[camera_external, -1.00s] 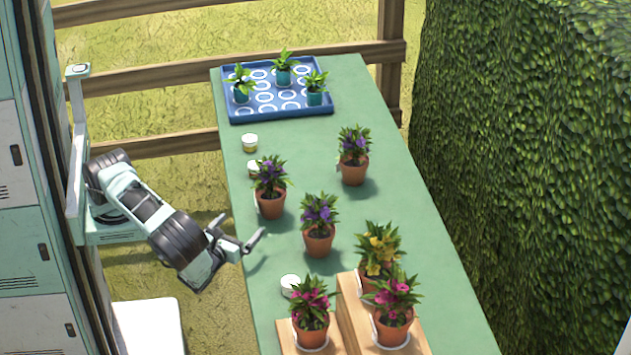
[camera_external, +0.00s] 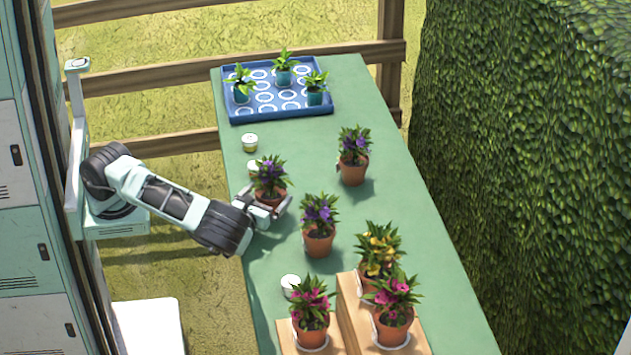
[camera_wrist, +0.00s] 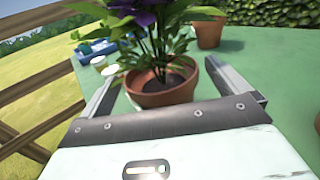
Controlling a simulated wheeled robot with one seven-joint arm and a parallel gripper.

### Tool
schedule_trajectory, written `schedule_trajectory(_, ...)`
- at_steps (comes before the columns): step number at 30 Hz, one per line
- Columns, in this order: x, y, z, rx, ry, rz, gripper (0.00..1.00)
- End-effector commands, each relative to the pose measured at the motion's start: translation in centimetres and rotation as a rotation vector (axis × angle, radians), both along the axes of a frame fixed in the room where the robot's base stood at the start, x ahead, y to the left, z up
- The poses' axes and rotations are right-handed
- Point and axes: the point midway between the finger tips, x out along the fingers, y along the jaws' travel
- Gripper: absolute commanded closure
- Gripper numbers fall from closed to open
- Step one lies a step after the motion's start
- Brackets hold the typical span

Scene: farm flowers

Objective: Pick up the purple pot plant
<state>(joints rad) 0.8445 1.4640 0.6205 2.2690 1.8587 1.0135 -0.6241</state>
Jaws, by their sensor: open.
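Three terracotta pots with purple flowers stand on the green table. The nearest purple pot plant (camera_external: 270,178) is at the table's left side, and my gripper (camera_external: 278,203) is at its pot. In the wrist view this purple pot plant (camera_wrist: 163,88) stands upright between the two open fingers of my gripper (camera_wrist: 170,90), one on each side of the pot. I cannot tell whether the fingers touch it. Another purple pot plant (camera_external: 319,236) stands to the lower right, and a third (camera_external: 354,168) to the upper right.
The green table (camera_external: 235,330) also holds a blue tray (camera_external: 325,111) with small seedlings at the far end. White-lidded jars (camera_external: 250,142) stand along the left edge. A yellow-flowered pot (camera_external: 372,280) and pink-flowered pots (camera_external: 393,328) stand at the near end on wooden blocks.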

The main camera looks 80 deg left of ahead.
Motion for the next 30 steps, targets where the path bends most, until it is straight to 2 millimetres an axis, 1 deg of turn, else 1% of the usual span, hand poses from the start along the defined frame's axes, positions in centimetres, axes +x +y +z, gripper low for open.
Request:
schedule_trajectory(1,0.5,0.7,0.1,0.0,0.0,0.002,0.0)
schedule_trajectory(4,1.1,1.4,0.0,-0.001,0.001,0.002,0.0)
schedule_trajectory(12,1.4,1.7,0.0,-0.001,0.0,0.0,0.0)
schedule_trajectory(13,1.4,1.7,0.0,-0.001,0.001,0.0,0.03)
schedule_trajectory(19,1.3,1.7,0.0,-0.001,0.001,0.0,0.58)
schedule_trajectory(26,1.4,1.7,0.1,0.0,-0.001,0.0,0.59)
schedule_trajectory(29,1.4,1.7,0.8,0.0,-0.003,0.001,0.59)
schedule_trajectory(30,1.4,1.7,1.3,0.0,-0.003,0.002,0.59)
